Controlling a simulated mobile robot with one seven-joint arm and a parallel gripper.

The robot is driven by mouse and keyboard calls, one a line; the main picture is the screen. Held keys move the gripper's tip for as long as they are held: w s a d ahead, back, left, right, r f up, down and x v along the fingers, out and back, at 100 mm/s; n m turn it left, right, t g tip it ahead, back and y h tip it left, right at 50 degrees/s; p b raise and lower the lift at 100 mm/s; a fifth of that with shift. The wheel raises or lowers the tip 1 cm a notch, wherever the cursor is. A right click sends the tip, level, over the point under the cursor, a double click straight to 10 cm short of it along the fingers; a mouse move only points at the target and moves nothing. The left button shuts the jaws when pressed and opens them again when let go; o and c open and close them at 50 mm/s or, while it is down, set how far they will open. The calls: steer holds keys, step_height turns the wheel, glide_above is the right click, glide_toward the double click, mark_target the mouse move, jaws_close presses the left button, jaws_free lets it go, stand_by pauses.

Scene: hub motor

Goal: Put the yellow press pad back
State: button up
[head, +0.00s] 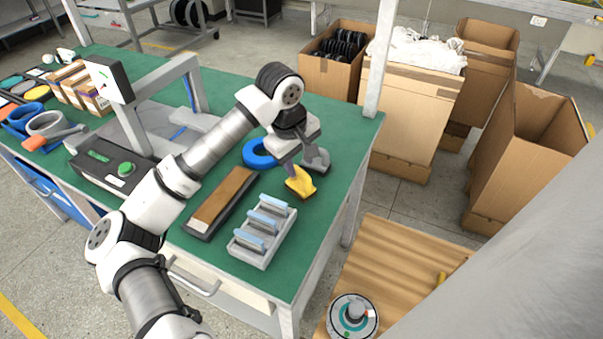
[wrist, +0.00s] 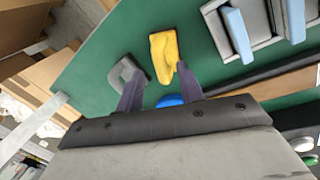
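In the wrist view this yellow piece (wrist: 163,54) sits just beyond and between my fingertips. A flat yellow disc (head: 37,93) lies among other coloured discs at the bench's far left end. I cannot tell for certain which yellow thing is the press pad. My gripper (head: 303,164) hangs low over the right part of the bench, close to the yellow piece. In the wrist view my gripper (wrist: 160,70) has its fingers apart, with nothing held between them.
A blue ring (head: 258,153), a brown-topped block (head: 221,200) and a grey rack (head: 248,258) with light blue bars are close by. A station with a green button (head: 125,168) stands left. Cardboard boxes stand beyond the bench.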

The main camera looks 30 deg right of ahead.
step_height(320, 180, up, 7)
steer(key=a+b, duration=0.1)
steer(key=shift+a, duration=0.2)
steer(key=shift+s+r, duration=0.15)
